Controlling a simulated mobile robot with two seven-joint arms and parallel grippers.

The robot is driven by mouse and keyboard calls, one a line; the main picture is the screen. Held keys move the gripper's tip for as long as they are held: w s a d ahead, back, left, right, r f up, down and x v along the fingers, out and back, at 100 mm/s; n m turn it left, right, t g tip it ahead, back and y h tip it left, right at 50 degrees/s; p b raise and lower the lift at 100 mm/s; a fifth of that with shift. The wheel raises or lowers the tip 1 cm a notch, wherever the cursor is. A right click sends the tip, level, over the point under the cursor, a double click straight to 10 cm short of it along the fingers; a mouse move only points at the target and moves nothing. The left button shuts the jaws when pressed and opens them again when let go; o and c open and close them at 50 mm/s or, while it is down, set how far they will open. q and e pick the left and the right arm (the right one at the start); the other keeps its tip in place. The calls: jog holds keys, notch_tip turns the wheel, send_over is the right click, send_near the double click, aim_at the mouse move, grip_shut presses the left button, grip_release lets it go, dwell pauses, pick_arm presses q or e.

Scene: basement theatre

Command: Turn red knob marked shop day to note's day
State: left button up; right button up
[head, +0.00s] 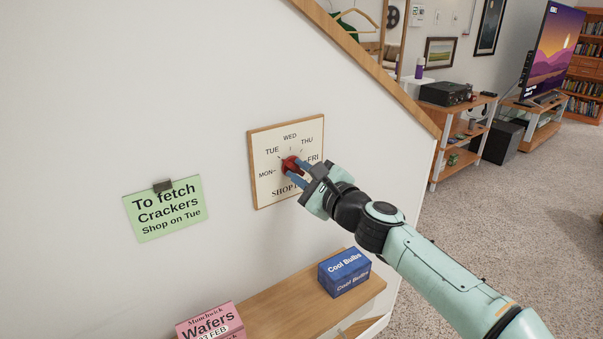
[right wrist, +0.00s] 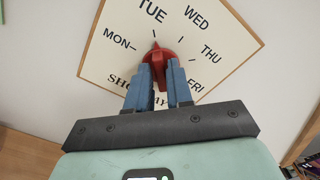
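The red knob (head: 289,164) sits in the middle of a wood-edged white dial board (head: 263,192) on the wall, with day marks from MON to FRI. In the right wrist view the knob (right wrist: 157,62) has its pointed end towards the TUE mark. My right gripper (head: 300,173) has its blue fingers on either side of the knob, and they look closed on it; the fingers (right wrist: 159,76) cover its lower part. A green note (head: 163,209) left of the board reads "To fetch Crackers Shop on Tue". My left gripper is not in view.
Below the board, a wooden shelf (head: 283,311) holds a blue Cool Bulbs box (head: 344,272) and a pink Wafers box (head: 211,322). The sloping wall edge is right of the board. Open carpet (head: 503,220) and a media stand (head: 452,128) lie beyond.

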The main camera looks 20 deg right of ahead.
jog(key=shift+o, duration=0.9)
jog(key=shift+s, duration=0.2)
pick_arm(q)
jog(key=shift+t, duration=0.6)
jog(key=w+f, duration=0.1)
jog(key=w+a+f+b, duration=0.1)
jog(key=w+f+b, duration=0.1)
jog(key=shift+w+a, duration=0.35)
pick_arm(e)
jog(key=v, duration=1.3)
